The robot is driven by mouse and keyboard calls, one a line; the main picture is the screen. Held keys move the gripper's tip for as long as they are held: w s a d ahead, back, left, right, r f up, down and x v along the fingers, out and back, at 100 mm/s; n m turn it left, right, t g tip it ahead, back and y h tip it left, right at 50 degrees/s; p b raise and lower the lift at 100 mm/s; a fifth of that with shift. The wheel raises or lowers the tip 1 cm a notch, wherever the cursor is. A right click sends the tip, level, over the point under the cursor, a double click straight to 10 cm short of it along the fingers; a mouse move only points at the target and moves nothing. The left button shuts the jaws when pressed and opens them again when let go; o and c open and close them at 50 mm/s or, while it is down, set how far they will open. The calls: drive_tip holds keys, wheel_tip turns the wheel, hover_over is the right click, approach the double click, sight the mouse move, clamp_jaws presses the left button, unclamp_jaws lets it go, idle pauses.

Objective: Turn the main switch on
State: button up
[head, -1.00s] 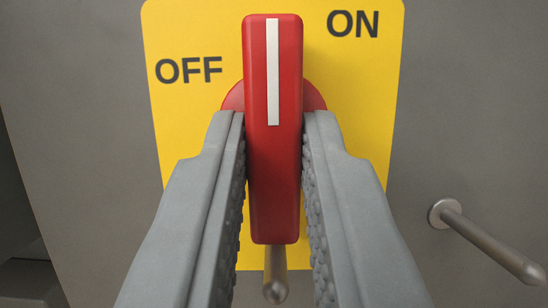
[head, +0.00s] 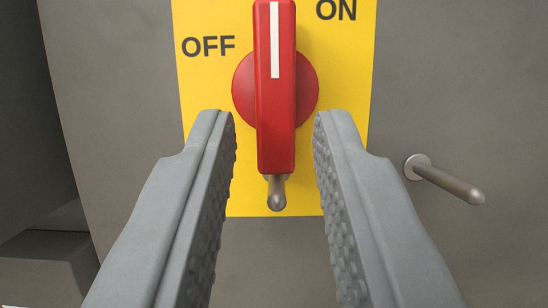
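The main switch is a red handle (head: 275,120) on a round red base (head: 245,88), mounted on a yellow plate (head: 205,85) in the head view. The plate reads OFF at the left and ON at the upper right. The fingers do not touch the handle.
A metal peg (head: 445,182) sticks out of the grey panel (head: 470,80) to the right of my right finger. A short peg (head: 277,194) sits just below the handle. A dark grey block (head: 45,262) is at the lower left.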

drive_tip(key=v, duration=1.4)
drive_tip(key=s+d+r+n+g+y, duration=0.1)
drive_tip(key=s+d+r+y, duration=0.1)
drive_tip(key=s+d+r, duration=0.4)
drive_tip(key=s+d+r+g+y, duration=0.1)
drive_tip(key=s+d+r, duration=0.2)
drive_tip(key=s+d, duration=0.4)
drive_tip(key=s+d+f+g+h, duration=0.1)
drive_tip(key=s+d, duration=0.5)
drive_tip(key=s, duration=0.3)
drive_tip(key=s+d+f+g+h, duration=0.1)
drive_tip(key=s+d+g, duration=0.1)
drive_tip(key=s+d, duration=0.4)
drive_tip(key=s, duration=0.4)
drive_tip(key=shift+s+d, duration=0.2)
drive_tip(key=shift+d, duration=0.05)
idle(0.3)
